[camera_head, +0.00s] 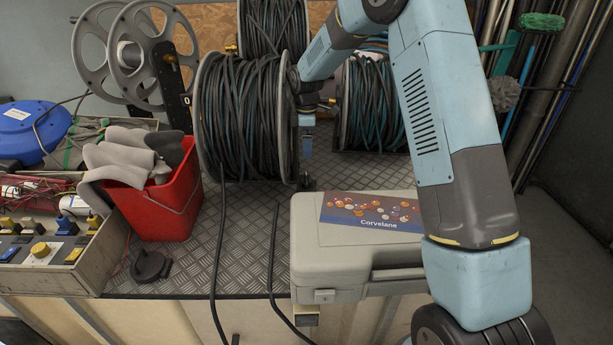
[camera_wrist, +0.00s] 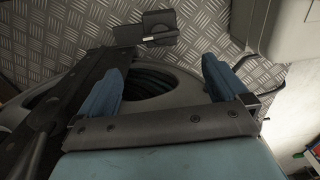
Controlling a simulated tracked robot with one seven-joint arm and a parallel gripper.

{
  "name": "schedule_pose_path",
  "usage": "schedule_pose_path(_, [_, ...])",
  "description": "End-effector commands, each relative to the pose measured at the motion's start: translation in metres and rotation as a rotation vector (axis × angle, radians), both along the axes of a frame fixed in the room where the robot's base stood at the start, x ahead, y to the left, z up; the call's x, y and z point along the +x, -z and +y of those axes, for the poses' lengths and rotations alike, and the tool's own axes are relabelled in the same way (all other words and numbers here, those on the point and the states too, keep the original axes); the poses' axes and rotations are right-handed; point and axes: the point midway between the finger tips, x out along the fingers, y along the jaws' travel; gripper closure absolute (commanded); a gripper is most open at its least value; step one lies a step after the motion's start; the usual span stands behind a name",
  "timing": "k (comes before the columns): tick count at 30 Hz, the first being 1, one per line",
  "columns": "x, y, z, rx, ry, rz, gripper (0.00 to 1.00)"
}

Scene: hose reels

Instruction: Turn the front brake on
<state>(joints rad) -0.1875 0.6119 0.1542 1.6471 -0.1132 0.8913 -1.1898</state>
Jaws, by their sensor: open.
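The front hose reel (camera_head: 240,115) stands on the tread-plate bench, wound with dark hose. Its grey flange (camera_wrist: 185,92) and some hose show in the wrist view, below and between my fingers. My gripper (camera_head: 307,138) is at the right side of this reel, partly hidden by my arm. In the wrist view my gripper (camera_wrist: 160,85) is open, with two blue fingers apart and nothing held. A dark bracket-like part (camera_wrist: 158,26) shows beyond the fingers against the tread plate. I cannot tell for sure whether it is the front brake.
A grey case (camera_head: 330,262) with a Corvelane label lies right of the reel; its edge shows in the wrist view (camera_wrist: 285,30). A red bucket (camera_head: 165,205) with gloves stands left. More reels (camera_head: 375,105) stand behind. Hose ends hang over the bench's front edge.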

Motion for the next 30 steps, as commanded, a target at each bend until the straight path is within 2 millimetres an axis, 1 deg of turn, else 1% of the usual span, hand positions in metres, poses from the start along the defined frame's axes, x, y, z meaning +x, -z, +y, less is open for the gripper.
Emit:
schedule_pose_path(5, [-0.001, 0.020, 0.000, -0.001, -0.001, 0.003, 0.00])
schedule_pose_path(18, [-0.001, 0.096, 0.000, -0.002, 0.000, 0.003, 0.00])
schedule_pose_path(21, [-0.001, 0.110, 0.000, -0.001, -0.001, 0.002, 0.00])
schedule_pose_path(24, [-0.001, 0.122, 0.000, -0.001, 0.000, 0.002, 0.00])
schedule_pose_path(30, [-0.001, 0.134, -0.001, -0.001, 0.001, 0.001, 0.00])
